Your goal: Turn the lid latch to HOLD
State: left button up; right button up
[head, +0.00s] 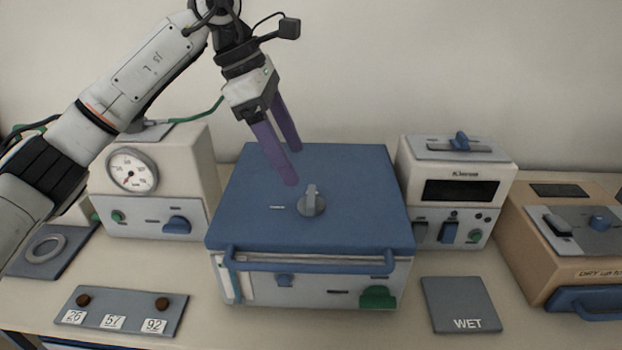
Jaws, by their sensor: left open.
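The lid latch (311,201) is a grey round knob with a raised lighter grip, on top of a blue lid (365,185). Its grip points roughly toward the back. A small white mark, too small to read, lies on the lid just left of the knob. The lid covers a white box-shaped furnace (325,293) with a blue front handle bar. My left gripper (294,167) has purple fingers, pointing down, open and empty. It is above the lid, a little left of and behind the latch, apart from it. My right gripper is not in view.
A white unit with a dial gauge (132,170) stands left, a white display unit (458,190) right, and a tan box (530,245) at far right. A plate with numbered tags (120,311) and a WET pad (460,305) lie in front.

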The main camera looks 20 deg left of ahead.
aim_at(311, 195)
pick_arm(q)
jog(key=p+x, duration=0.1)
jog(key=x, duration=0.7)
jog(key=shift+s+d, duration=0.1)
jog(key=c, duration=1)
